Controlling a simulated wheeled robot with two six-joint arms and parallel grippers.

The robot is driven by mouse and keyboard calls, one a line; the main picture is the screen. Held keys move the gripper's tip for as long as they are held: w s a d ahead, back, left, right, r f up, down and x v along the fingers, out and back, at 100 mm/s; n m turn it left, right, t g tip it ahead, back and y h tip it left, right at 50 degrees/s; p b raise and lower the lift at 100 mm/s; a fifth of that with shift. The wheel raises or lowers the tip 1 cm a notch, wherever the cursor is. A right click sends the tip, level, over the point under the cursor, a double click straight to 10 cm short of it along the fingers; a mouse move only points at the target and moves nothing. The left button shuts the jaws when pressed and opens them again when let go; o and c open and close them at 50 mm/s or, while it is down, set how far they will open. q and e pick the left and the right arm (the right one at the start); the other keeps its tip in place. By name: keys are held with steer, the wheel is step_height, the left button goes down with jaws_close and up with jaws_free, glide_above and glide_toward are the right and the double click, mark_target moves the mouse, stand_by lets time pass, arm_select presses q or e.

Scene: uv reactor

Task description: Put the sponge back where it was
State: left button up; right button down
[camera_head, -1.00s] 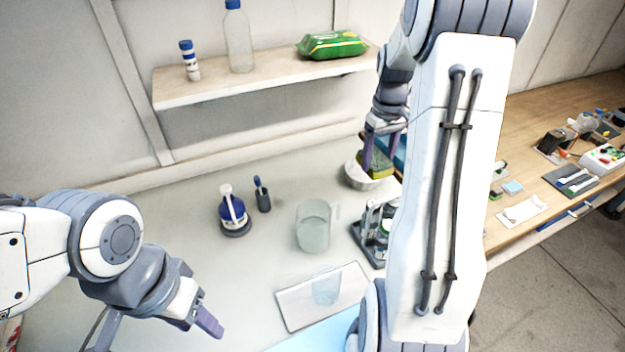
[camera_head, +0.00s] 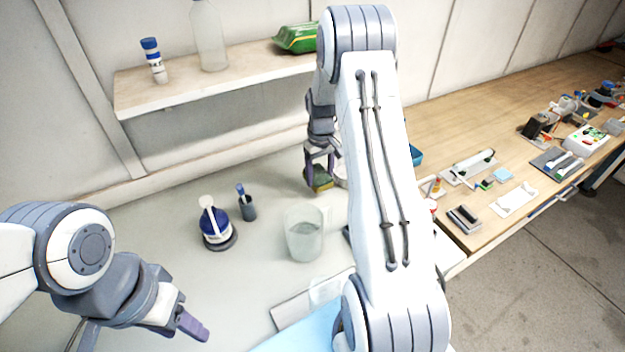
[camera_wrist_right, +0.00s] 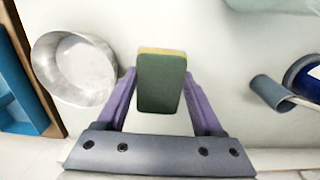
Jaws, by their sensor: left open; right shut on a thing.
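My right gripper (camera_head: 322,158) is shut on the sponge (camera_head: 319,181), which has a dark green face and a yellow layer. In the right wrist view the sponge (camera_wrist_right: 161,84) is between the two purple fingers of the right gripper (camera_wrist_right: 160,88), over bare pale worktop. It is beside the round metal bowl (camera_wrist_right: 75,65), apart from it. I cannot tell whether the sponge touches the worktop. In the head view my right arm hides part of the bowl (camera_head: 341,174). My left gripper (camera_head: 180,326) is open and empty at the lower left.
A blue-and-white bottle (camera_head: 215,224), a small dark cup (camera_head: 247,208) and a clear beaker (camera_head: 303,235) stand on the worktop. A shelf (camera_head: 190,93) is above. A blue tray (camera_wrist_right: 18,100) lies beyond the bowl. Worktop between sponge and cup is clear.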

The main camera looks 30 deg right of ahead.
steer(key=shift+w+a+f+p, duration=0.2)
steer(key=shift+w+a+f, duration=0.1)
steer(key=shift+w+f, duration=0.25)
steer(key=shift+w+a+f+p, duration=0.15)
steer(key=shift+w+a+f, duration=0.15)
steer(key=shift+w, duration=0.4)
step_height(320, 180, down, 3)
steer(key=shift+f+p, duration=0.1)
steer(key=shift+p, duration=0.7)
steer(key=shift+f, duration=0.4)
steer(key=shift+f, duration=0.15)
jaws_free()
